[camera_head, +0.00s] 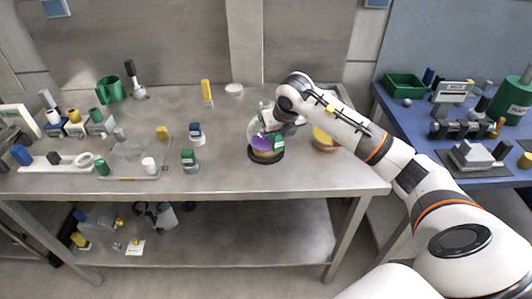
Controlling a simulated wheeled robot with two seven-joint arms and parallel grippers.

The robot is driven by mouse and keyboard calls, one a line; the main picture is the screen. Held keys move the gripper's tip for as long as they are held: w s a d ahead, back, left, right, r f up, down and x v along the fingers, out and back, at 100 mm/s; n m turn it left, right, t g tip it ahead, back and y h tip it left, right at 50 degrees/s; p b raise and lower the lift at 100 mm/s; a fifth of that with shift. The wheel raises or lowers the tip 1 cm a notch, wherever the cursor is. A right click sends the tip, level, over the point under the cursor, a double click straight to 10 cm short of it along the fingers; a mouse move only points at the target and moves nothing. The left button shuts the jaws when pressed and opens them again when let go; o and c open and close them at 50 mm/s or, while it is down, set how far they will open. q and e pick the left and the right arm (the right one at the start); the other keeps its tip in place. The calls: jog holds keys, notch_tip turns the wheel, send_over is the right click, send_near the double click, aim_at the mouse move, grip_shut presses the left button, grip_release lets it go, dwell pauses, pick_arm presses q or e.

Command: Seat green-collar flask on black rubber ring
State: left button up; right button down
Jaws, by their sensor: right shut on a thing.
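The flask is a round clear glass vessel with purple contents (261,142) and a green collar (277,141) on its right side. It is at the middle right of the steel table. The black rubber ring (266,158) lies on the table directly below the flask. The flask's bottom overlaps the ring in this view, and I cannot tell whether they touch. My right gripper (268,122) comes from the right and is shut on the flask at its upper part. Its fingertips are small and partly hidden by the glass and wrist. My left gripper is not in view.
A yellow bowl (323,139) stands close to the right, partly behind my right arm. Small green (189,158) and blue-topped (196,133) items stand to the left. A yellow upright block (207,92) is behind. The table front is clear.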

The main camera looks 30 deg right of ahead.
jog(key=shift+f, duration=0.3)
jog(key=c, duration=1.1)
grip_release()
jog(key=shift+o, duration=0.4)
jog(key=shift+b, duration=0.3)
jog(key=b+v, duration=0.2)
jog(key=v, duration=1)
